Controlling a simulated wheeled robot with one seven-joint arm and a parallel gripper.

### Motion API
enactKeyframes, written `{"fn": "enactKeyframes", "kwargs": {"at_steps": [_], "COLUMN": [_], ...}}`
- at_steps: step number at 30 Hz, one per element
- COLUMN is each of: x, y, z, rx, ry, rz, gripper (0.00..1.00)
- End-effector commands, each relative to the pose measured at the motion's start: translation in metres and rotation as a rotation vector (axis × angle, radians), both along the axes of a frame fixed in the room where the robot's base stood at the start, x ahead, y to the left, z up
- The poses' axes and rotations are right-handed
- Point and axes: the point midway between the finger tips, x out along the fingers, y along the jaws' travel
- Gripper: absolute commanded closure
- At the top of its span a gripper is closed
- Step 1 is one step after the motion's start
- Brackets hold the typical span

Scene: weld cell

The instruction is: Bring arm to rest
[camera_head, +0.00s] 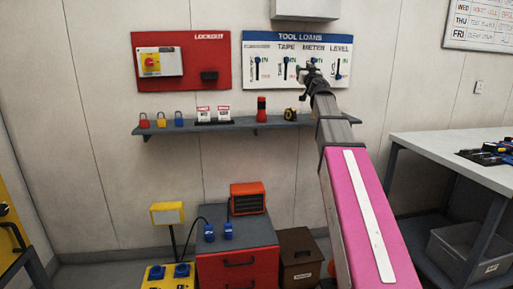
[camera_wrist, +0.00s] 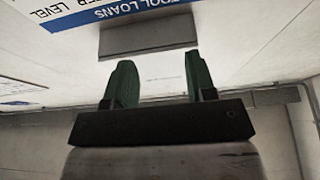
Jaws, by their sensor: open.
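My arm reaches forward and up across the right middle of the head view, with a pink link and a grey forearm. My gripper (camera_head: 308,72) is at its far end, in front of the tool loans board (camera_head: 272,76). In the wrist view my gripper (camera_wrist: 157,82) shows two green fingers spread apart with nothing between them. The wrist view looks upside down at the board's edge (camera_wrist: 95,12) and a grey box (camera_wrist: 148,36) on the wall.
A wall shelf (camera_head: 185,128) below the gripper bears padlocks, a tape measure (camera_head: 290,115) and a red-and-black item. A red lockout board (camera_head: 180,62) hangs at left. A workbench (camera_head: 450,152) stands at right. A red drawer cabinet (camera_head: 237,262) stands below, with an orange heater (camera_head: 247,198) on top.

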Motion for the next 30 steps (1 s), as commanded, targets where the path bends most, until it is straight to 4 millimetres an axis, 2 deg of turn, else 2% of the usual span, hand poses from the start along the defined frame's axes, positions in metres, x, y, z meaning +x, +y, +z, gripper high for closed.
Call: {"fn": "enactKeyframes", "kwargs": {"at_steps": [2, 11, 16, 20, 23, 26, 30], "x": [0.000, 0.001, 0.000, -0.002, -0.005, -0.013, -0.034], "y": [0.000, -0.010, -0.018, -0.026, -0.033, -0.042, -0.052], "z": [0.000, -0.038, -0.070, -0.105, -0.141, -0.191, -0.276], "rx": [0.000, 0.026, 0.043, 0.059, 0.070, 0.080, 0.083], "ry": [0.000, 0.044, 0.089, 0.144, 0.207, 0.302, 0.489], "rz": [0.000, -0.073, -0.133, -0.193, -0.251, -0.321, -0.422], "gripper": [0.49, 0.49, 0.49, 0.49, 0.49, 0.49, 0.49]}}
